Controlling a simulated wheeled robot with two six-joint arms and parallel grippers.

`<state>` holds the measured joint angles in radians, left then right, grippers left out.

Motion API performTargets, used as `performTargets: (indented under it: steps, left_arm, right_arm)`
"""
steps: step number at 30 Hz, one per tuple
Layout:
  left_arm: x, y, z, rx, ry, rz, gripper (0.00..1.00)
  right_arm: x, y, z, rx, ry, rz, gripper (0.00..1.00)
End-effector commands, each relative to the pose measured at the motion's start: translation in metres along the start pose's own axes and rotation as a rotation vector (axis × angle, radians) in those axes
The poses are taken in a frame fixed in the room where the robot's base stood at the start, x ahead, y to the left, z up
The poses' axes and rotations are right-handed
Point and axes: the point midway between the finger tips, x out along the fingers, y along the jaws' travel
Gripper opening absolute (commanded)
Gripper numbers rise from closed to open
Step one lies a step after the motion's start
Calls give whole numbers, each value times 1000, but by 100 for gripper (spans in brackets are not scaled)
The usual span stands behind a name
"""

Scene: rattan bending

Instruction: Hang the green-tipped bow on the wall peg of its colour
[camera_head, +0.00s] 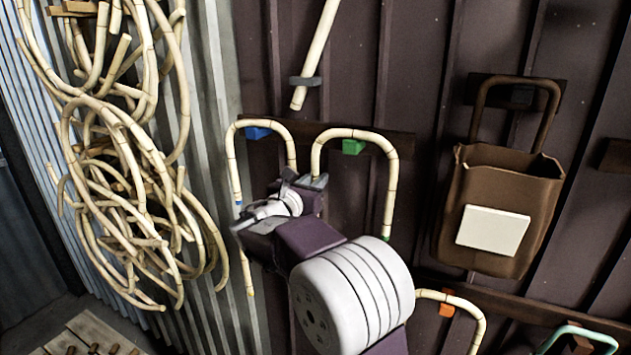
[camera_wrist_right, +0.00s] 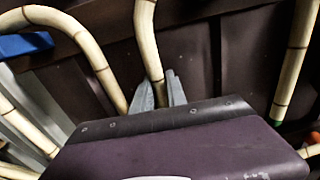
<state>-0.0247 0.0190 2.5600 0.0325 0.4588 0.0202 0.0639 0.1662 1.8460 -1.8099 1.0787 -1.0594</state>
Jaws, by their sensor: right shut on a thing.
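The green-tipped bow (camera_head: 389,190) is a pale cane arch with dark bands and a green mark low on its right leg. It is upright against the wall, its top crossing just above the green peg (camera_head: 353,147); I cannot tell whether it rests on it. My right gripper (camera_head: 316,181) is shut on the bow's left leg. In the right wrist view the fingers (camera_wrist_right: 160,92) close around the cane (camera_wrist_right: 147,45), and the green mark (camera_wrist_right: 276,122) shows at right. The left leg's lower end is hidden. My left gripper is not in view.
A cane bow (camera_head: 233,165) hangs at the blue peg (camera_head: 257,133), close on the left. Below right, another bow is at an orange peg (camera_head: 446,309). A brown bag (camera_head: 487,185) hangs at right. Coiled canes (camera_head: 125,200) hang at left. A straight cane (camera_head: 316,50) is above.

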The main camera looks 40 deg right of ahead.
Motion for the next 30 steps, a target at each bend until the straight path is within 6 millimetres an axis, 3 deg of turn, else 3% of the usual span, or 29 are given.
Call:
performTargets:
  steps: [3,4,6,7,17,24,30]
  left_arm:
    - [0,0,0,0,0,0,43]
    - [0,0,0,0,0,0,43]
    - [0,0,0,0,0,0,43]
    - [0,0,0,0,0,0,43]
    - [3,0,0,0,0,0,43]
    - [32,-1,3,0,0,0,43]
    - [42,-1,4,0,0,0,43]
  right_arm:
    - [0,0,0,0,-1,0,0]
    - [0,0,0,0,-1,0,21]
    - [0,0,0,0,-1,0,40]
    - [0,0,0,0,-1,0,43]
    - [-4,1,-2,1,0,2,43]
    - [-52,2,-6,4,-1,8,43]
    - [-85,1,-3,2,-1,4,43]
